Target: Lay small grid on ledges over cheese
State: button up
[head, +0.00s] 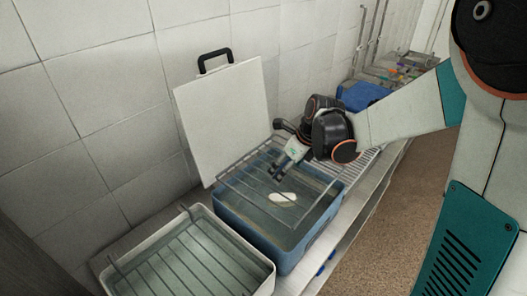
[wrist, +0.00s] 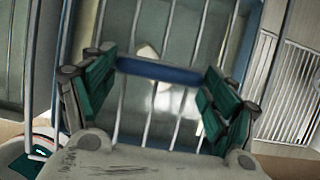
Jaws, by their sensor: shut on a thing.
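The small grid (head: 243,184), a frame of thin metal bars, is held over the blue basin (head: 285,255), somewhat tilted. My gripper (head: 279,176) is shut on the small grid. In the wrist view my gripper (wrist: 158,85) has its green fingers at either end of a blue bar (wrist: 160,71) of the grid. The white oval cheese (head: 283,198) is in the blue basin, under the grid. Pale patches show behind the bars in the wrist view, but I cannot tell if they are cheese. The ledges cannot be made out clearly.
A whitish basin (head: 262,283) with another barred grid (head: 185,255) stands at the front left. A white board (head: 225,115) with a black handle leans against the tiled wall. A wire rack (head: 358,160) lies behind, with a blue object (head: 362,96) beyond it.

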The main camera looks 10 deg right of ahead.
jog(key=shift+w+a, duration=0.25)
jog(key=shift+w, duration=0.1)
jog(key=shift+s+d+f+b, duration=0.1)
jog(key=shift+f+b, duration=0.2)
jog(key=shift+b, duration=0.05)
jog(key=shift+f+b, duration=3.7)
jog(key=shift+f, duration=1.2)
jog(key=shift+f+b, duration=0.5)
jog(key=shift+f, duration=0.05)
jog(key=o, duration=1.2)
jog(key=shift+c, duration=0.2)
